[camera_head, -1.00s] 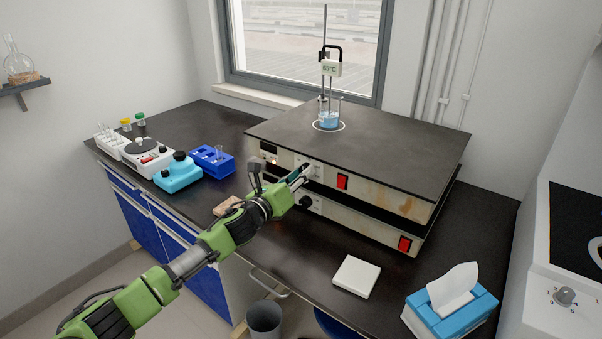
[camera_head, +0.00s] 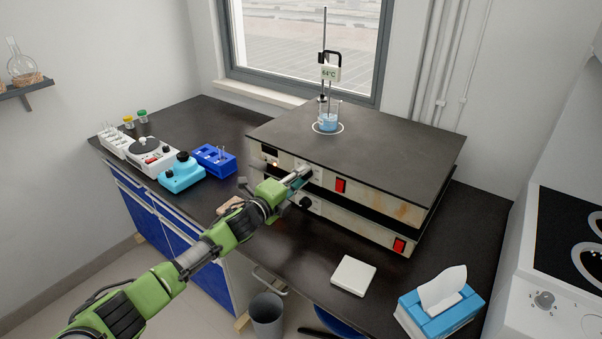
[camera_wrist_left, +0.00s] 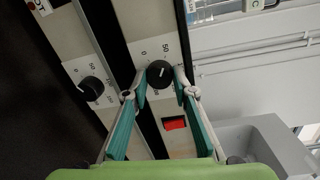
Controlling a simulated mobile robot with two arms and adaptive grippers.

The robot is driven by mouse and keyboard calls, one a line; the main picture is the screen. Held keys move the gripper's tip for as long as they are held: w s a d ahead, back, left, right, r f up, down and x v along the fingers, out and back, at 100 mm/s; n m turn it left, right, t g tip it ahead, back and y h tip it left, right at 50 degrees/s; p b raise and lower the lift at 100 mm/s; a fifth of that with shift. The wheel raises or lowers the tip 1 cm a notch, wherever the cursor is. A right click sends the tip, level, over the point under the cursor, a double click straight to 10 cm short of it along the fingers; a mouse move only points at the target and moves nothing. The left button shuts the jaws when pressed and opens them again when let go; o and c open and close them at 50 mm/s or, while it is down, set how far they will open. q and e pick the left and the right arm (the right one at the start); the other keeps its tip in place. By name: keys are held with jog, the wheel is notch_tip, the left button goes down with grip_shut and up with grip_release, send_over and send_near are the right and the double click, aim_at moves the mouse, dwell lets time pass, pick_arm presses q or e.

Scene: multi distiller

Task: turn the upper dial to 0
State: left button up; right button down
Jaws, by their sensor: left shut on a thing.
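The upper dial (camera_wrist_left: 160,73) is a black knob on a white plate marked 0 and 50, with a short white line on its face. My left gripper (camera_wrist_left: 160,78) is shut on it, one teal finger on each side. In the head view my left gripper (camera_head: 304,174) is at the front of the upper hot plate (camera_head: 370,147) and hides the upper dial. The lower dial (camera_head: 306,202) is free on the lower unit below; it also shows in the left wrist view (camera_wrist_left: 91,88). My right gripper is out of view.
A beaker (camera_head: 328,118) with blue liquid stands on the hot plate below a thermometer (camera_head: 331,73) reading 64°C. Red switches (camera_head: 341,185) are right of the dials. A white tile (camera_head: 353,275) and tissue box (camera_head: 441,305) are at the front right.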

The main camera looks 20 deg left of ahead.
pick_arm(q)
jog(key=shift+a+n+g+h+p, duration=0.2)
jog(key=shift+n+p, duration=0.55)
jog(key=shift+n, duration=2.1)
jog(key=shift+d+n+g+h+p, duration=0.1)
jog(key=shift+n+h+p, duration=0.4)
jog(key=shift+n, duration=2.35)
jog(key=o, duration=1.1)
jog(key=shift+s, duration=0.1)
jog(key=v, duration=1.1)
jog(key=shift+s+a, duration=0.15)
jog(key=shift+s, duration=0.25)
